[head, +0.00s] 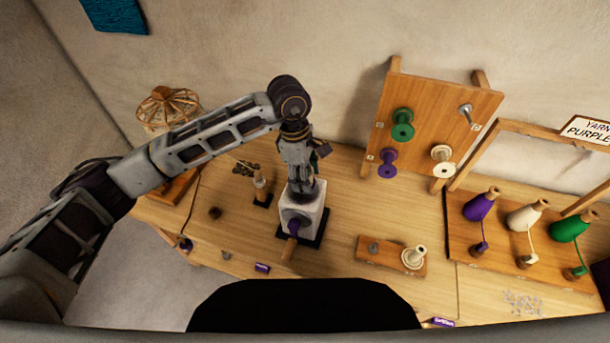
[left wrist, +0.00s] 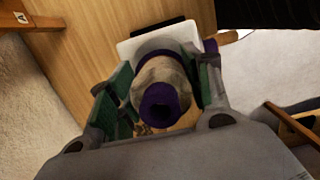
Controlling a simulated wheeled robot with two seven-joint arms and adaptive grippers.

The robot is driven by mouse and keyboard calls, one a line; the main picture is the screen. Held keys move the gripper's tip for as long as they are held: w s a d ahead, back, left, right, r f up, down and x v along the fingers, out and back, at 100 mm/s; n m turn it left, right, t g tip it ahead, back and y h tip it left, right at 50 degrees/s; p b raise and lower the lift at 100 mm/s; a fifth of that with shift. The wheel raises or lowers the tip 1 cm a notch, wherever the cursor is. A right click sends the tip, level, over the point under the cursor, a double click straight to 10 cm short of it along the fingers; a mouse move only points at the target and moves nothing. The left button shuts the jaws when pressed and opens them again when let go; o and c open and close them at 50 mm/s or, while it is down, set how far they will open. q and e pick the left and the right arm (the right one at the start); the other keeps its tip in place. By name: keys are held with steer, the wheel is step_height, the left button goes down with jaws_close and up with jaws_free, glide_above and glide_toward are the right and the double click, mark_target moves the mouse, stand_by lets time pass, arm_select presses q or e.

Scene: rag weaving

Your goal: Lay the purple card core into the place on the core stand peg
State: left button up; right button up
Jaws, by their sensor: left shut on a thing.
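My left gripper (head: 297,205) points down at a white block-shaped device (head: 316,214) on a black base. In the left wrist view the gripper (left wrist: 158,95) is shut, its green pads on either side of a purple card core (left wrist: 165,105) with purple ends and a mottled beige middle. The core is right against the white device; whether a spindle runs through it is hidden. In the head view its purple (head: 294,224) shows below the fingers. The core stand (head: 390,258) is a low wooden block to the right, with a bare grey peg (head: 374,248) and a cream core (head: 414,257).
An upright board (head: 465,100) holds green (head: 402,124), purple (head: 387,163) and cream (head: 441,161) spools and a bare peg (head: 466,112). Purple (head: 479,206), cream (head: 524,215) and green (head: 568,226) yarn cones stand at right. A wooden handle (head: 289,248) projects from the device. The table between device and stand is clear.

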arm_select(q)
steer(key=shift+r, duration=0.5)
stand_by(0.4)
steer(key=shift+r, duration=0.2)
step_height(320, 180, up, 6)
steer(key=shift+f+p, duration=0.15)
steer(key=shift+p, duration=0.3)
stand_by(0.6)
stand_by(0.3)
steer(key=shift+b, duration=0.35)
steer(key=shift+r, duration=0.35)
stand_by(0.6)
